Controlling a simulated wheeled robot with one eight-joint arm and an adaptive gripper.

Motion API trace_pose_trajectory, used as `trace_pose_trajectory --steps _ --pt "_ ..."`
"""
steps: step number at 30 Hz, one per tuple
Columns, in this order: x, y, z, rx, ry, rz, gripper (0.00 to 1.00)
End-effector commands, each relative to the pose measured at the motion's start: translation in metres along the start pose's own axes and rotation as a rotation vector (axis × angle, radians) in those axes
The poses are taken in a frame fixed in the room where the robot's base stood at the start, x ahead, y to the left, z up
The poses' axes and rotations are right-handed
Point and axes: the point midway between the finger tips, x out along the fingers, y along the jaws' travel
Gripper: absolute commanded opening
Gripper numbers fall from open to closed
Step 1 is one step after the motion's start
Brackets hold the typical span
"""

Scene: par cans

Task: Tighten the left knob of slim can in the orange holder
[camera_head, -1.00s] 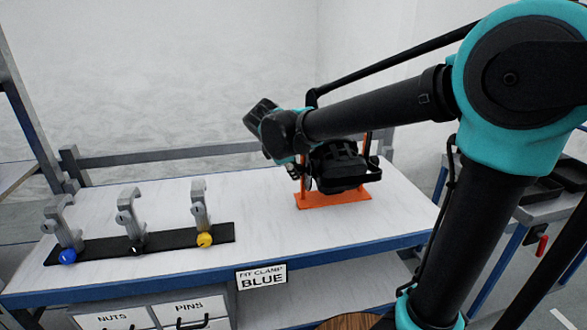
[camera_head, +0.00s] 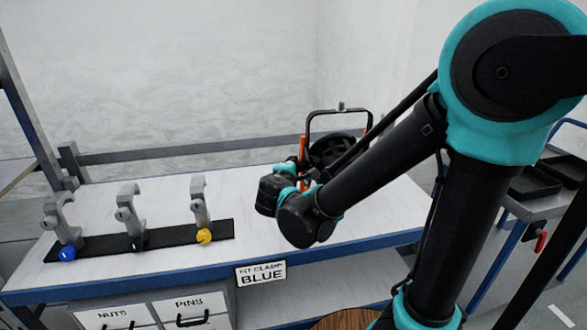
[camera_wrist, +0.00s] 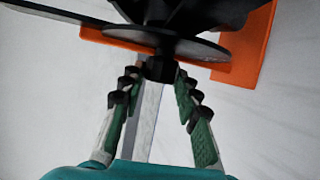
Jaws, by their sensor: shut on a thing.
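The black slim can (camera_head: 338,148) sits in the orange holder (camera_head: 303,150) at the back right of the bench, under a black yoke (camera_head: 340,112). My arm hides the lower holder and much of the can in the head view. In the wrist view, the orange holder (camera_wrist: 247,50) frames the black can and a round dark disc (camera_wrist: 190,47). A small black knob (camera_wrist: 160,68) projects below the disc. My gripper (camera_wrist: 160,76) has its fingertips on either side of that knob, shut on it. The fingers are hidden in the head view.
Three grey clamps stand on a black strip (camera_head: 180,238) at the bench's left, with blue, black and yellow knobs. A sign (camera_head: 261,274) reads "FIT CLAMP BLUE". Drawers (camera_head: 182,311) lie below. The middle of the white bench top (camera_head: 250,210) is mostly clear.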

Motion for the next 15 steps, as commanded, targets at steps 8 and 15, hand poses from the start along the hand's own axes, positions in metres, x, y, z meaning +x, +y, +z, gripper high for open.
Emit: trace_pose_trajectory --steps 8,15 --pt "0.0002 -0.0013 0.0000 0.021 0.000 0.047 0.03" --pt "0.0002 -0.0015 0.0002 0.023 -0.001 0.050 0.03"
